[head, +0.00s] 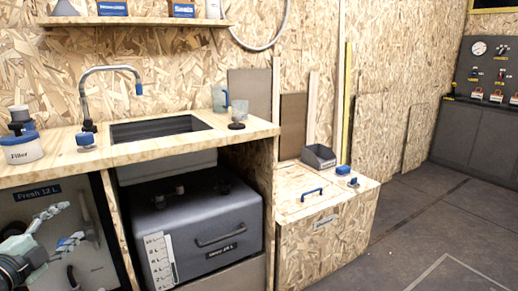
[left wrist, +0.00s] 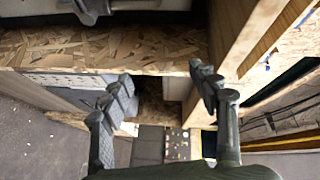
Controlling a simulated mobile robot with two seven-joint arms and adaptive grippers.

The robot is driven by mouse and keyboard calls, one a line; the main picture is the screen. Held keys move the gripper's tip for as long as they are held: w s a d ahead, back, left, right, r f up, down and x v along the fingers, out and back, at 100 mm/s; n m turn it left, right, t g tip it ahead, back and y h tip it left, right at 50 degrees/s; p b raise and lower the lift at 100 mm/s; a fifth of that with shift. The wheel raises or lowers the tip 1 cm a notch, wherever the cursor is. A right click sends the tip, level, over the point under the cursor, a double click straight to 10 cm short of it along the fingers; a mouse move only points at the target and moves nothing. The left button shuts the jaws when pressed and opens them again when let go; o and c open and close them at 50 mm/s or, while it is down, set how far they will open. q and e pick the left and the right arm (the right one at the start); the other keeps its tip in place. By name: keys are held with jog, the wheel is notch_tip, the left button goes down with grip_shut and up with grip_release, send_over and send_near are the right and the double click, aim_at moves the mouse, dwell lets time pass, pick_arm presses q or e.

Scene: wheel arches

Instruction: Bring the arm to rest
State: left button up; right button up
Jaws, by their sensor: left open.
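My left gripper (head: 66,226) is at the lower left of the head view, in front of the dark panel labelled "Fresh 12 L" (head: 30,205), below the counter. Its fingers are apart with nothing between them. In the left wrist view, the left gripper (left wrist: 160,82) also shows two spread dark fingers with an empty gap. Behind them are chipboard edges and a shadowed opening. Part of my left arm shows at the lower left corner of the head view. My right gripper is in neither view.
A wooden counter (head: 75,158) holds a sink (head: 160,127), a tap (head: 88,95) and a filter jar (head: 20,145). Below stands a grey tank (head: 205,225). A chipboard box (head: 325,235) with a grey bin (head: 318,157) stands right. Floor (head: 440,220) at right is clear.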

pick_arm(q)
jog(key=s+d+f+n+g+y, duration=0.2)
jog(key=s+f+n+g, duration=0.3)
jog(key=f, duration=0.7)
jog(key=s+d+f+n+g+y, duration=0.2)
jog(key=s+f+n, duration=0.3)
jog(key=s+f, duration=0.45)
jog(key=s+d+f+n+g+h+p, duration=0.1)
jog(key=s+d+f+n+g, duration=0.3)
jog(key=s+d+f, duration=0.8)
jog(key=s+d+g+h, duration=0.1)
jog(key=d+g, duration=0.1)
jog(key=shift+f+g, duration=0.4)
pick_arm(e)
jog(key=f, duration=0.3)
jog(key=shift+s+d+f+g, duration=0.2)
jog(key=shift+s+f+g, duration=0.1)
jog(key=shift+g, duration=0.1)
pick_arm(q)
jog(key=shift+d, duration=0.1)
